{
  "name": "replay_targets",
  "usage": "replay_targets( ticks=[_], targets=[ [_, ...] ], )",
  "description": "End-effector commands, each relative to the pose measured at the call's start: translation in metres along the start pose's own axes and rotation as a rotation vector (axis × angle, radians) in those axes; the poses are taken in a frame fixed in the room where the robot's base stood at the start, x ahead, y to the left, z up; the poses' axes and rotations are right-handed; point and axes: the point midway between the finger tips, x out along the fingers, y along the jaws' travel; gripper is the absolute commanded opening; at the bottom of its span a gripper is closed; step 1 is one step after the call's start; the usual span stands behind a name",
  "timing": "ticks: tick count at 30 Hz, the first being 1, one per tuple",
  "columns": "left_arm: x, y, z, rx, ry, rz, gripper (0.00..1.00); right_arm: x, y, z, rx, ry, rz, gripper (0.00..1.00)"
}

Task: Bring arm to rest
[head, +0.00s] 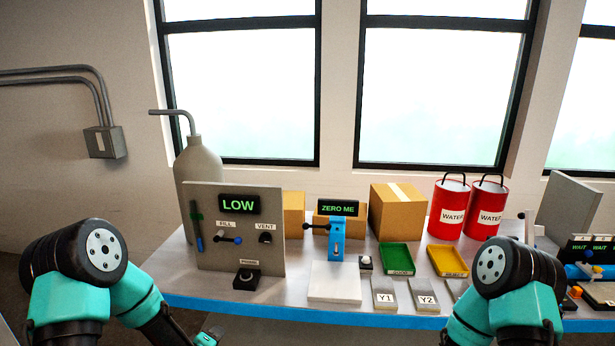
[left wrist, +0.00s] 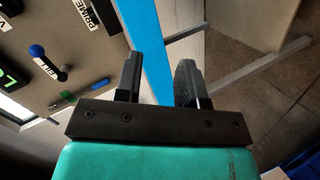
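My left arm bends down at the lower left of the head view, and part of its wrist end shows at the bottom edge, in front of the table (head: 385,321). In the left wrist view my left gripper (left wrist: 159,75) has its two dark fingers apart with nothing between them. The blue table edge (left wrist: 148,45) runs behind the fingers. My right arm shows at the lower right of the head view, bent in front of the table; its gripper is not visible.
A grey panel (head: 262,180) with a LOW display, FILL lever and VENT knob stands at the table's left. A scale (head: 337,245), green tray (head: 397,247), yellow tray (head: 432,257), cardboard box (head: 397,208) and red WATER cans (head: 444,222) stand to its right. Floor shows in front.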

Motion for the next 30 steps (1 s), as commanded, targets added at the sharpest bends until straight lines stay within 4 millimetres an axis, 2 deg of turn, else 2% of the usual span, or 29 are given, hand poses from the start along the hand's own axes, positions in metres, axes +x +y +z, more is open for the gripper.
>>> replay_targets(
  ticks=[1,6,9,12,15,18,30],
  targets=[
    [-0.006,-0.024,0.02,0.062,-0.068,-0.086,0.36,0.0,0.0,0.0,0.0,0.0,0.0,0.43],
    [-0.043,-0.093,0.084,0.288,-0.351,-0.325,0.36,0.0,0.0,0.0,0.0,0.0,0.0,0.43],
    [-0.075,-0.126,0.119,0.406,-0.549,-0.423,0.36,0.0,0.0,0.0,0.0,0.0,0.0,0.43],
    [-0.108,-0.149,0.146,0.493,-0.731,-0.48,0.36,0.0,0.0,0.0,0.0,0.0,0.0,0.43],
    [-0.131,-0.161,0.162,0.547,-0.857,-0.503,0.36,0.0,0.0,0.0,0.0,0.0,0.0,0.43],
    [-0.142,-0.166,0.17,0.569,-0.918,-0.51,0.36,0.0,0.0,0.0,0.0,0.0,0.0,0.43],
    [-0.143,-0.167,0.17,0.574,-0.924,-0.509,0.36,0.0,0.0,0.0,0.0,0.0,0.0,0.43]
  ],
)
